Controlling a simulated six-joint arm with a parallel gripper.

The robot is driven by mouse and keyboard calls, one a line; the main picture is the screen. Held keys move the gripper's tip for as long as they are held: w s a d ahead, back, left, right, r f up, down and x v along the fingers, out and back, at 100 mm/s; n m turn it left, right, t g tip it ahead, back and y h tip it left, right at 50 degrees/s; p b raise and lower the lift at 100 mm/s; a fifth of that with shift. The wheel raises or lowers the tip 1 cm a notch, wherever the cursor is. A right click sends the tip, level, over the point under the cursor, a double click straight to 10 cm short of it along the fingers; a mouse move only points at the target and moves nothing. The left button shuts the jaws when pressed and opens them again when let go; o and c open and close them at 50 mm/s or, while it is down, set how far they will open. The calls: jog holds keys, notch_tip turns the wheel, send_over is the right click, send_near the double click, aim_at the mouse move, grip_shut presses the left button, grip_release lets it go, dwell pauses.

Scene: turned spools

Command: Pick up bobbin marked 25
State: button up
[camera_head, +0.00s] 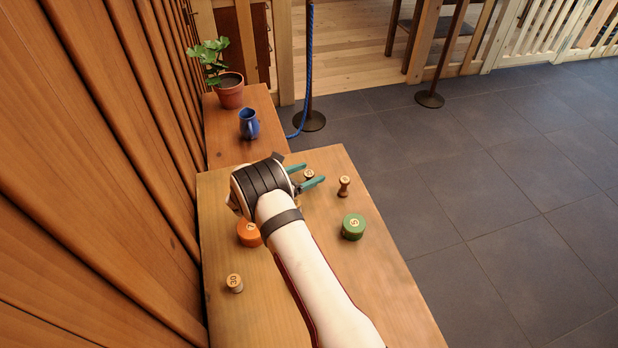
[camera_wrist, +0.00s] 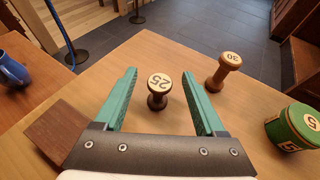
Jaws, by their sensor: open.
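The bobbin marked 25 (camera_wrist: 159,86) is a dark brown turned spool with a pale top. It stands upright on the table in the wrist view, between the two teal fingers of my gripper (camera_wrist: 162,92) and apart from both. My gripper is open and empty. In the head view the bobbin's top (camera_head: 309,174) shows between the fingertips of my gripper (camera_head: 309,174), and its lower part is hard to make out there.
A green round container (camera_head: 353,227), an orange one (camera_head: 249,234) and a bobbin marked 30 (camera_head: 234,283) share the table. A blue mug (camera_head: 249,124) stands beyond.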

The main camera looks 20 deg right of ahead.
jog(key=shift+w+d+f, duration=0.2)
jog(key=shift+d, duration=0.15)
grip_shut()
jog(key=shift+r, duration=0.1)
